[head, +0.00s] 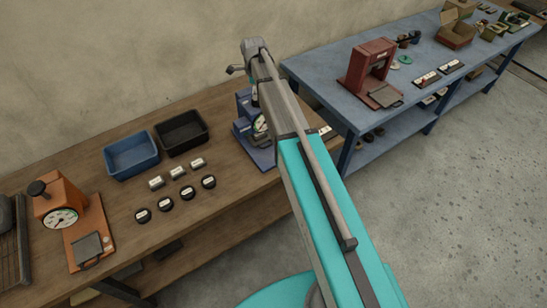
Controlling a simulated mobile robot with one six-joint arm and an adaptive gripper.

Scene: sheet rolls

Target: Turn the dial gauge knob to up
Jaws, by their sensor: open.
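Two devices with round white dials stand on the wooden bench. The orange one (72,225) is at the left, with its dial (60,219) facing me and a black knob (38,188) at its upper left. The blue one (243,128) is at the bench's right end, partly hidden behind my arm, with its dial (260,124) just beside the arm. I cannot tell from this view which knob is the gauge knob or how it is turned. My arm reaches up across the middle toward the wall. My gripper's fingers cannot be made out.
A blue bin (132,156) and a black bin (181,132) stand at the back. Several small white-labelled blocks and round black gauges lie before them. A blue table (325,85) at the right holds a red press (369,72). Grey floor is open at the lower right.

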